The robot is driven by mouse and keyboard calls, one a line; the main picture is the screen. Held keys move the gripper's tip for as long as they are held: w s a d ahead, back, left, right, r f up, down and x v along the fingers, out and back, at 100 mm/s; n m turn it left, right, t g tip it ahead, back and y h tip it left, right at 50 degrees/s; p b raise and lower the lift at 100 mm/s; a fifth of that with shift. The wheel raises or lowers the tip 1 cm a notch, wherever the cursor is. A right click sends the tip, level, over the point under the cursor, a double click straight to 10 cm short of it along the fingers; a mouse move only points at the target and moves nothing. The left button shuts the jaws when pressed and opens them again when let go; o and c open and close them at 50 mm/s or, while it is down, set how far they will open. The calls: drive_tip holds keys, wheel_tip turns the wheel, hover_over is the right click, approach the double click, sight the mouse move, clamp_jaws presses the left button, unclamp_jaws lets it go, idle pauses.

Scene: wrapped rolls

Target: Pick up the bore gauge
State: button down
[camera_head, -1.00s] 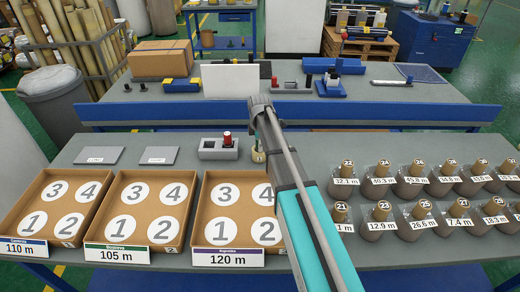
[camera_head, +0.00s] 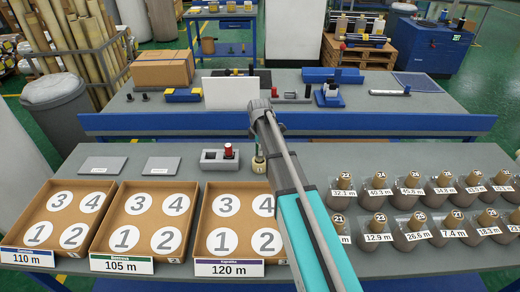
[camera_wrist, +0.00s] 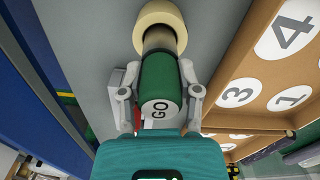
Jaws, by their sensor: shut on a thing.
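The bore gauge shows in the wrist view as a green cylinder (camera_wrist: 159,82) with a white face marked GO, between my two grey fingers. Beyond the green part is a dark metallic section, then a wide cream end (camera_wrist: 158,14). My gripper (camera_wrist: 160,100) is shut on the green part, one finger at each side. In the head view a small part of the gauge (camera_head: 258,163) shows just left of my arm, right of a grey holder block (camera_head: 212,164). My fingers are largely hidden there. I cannot tell whether the gauge touches the table.
A red-topped cylinder (camera_head: 228,151) stands in the holder block. Three cardboard trays (camera_head: 112,243) with numbered circles lie at the left front. Several wrapped rolls (camera_head: 378,228) with length labels stand at the right. A blue ledge (camera_head: 400,124) runs behind.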

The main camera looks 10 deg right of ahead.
drive_tip(key=shift+r+p, duration=2.55)
drive_tip(key=shift+r, duration=0.45)
drive_tip(key=shift+s, duration=0.15)
